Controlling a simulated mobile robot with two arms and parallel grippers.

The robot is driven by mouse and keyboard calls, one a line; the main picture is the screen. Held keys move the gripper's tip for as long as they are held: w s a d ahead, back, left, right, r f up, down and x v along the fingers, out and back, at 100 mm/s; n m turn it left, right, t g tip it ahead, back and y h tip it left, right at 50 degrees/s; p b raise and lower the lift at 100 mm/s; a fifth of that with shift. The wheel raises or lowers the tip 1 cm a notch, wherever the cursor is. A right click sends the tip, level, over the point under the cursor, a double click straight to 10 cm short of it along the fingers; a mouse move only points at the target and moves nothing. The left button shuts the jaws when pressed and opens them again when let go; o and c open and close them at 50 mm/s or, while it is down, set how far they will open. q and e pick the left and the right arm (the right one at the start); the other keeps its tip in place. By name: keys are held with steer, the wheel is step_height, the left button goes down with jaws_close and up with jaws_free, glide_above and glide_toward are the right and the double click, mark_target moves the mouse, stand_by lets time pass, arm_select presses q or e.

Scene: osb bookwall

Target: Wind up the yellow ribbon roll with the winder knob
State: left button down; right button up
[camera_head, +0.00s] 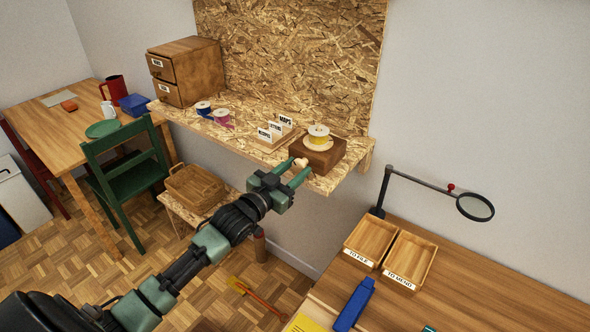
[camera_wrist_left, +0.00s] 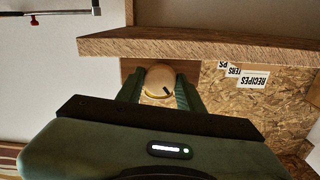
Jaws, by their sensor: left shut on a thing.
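The yellow ribbon roll (camera_head: 319,131) sits on a pale round disc on top of a brown wooden winder box (camera_head: 325,156), at the right end of the chipboard shelf. The pale round winder knob (camera_head: 301,162) is at the front of the box. My left gripper (camera_head: 297,169) reaches up from below left and is shut on the knob. My right gripper is not in view.
Labelled card dividers (camera_head: 276,131) stand left of the winder. Blue and pink ribbon rolls (camera_head: 213,113) and a drawer box (camera_head: 185,70) are further left on the shelf (camera_head: 240,132). A desk with two trays (camera_head: 390,251) and a magnifier (camera_head: 475,207) is at right.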

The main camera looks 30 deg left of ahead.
arm_select(q)
steer(key=m, duration=0.5)
steer(key=shift+m+p, duration=0.3)
steer(key=shift+p, duration=0.05)
steer(key=c, duration=0.9)
jaws_free()
steer(key=shift+f, duration=0.1)
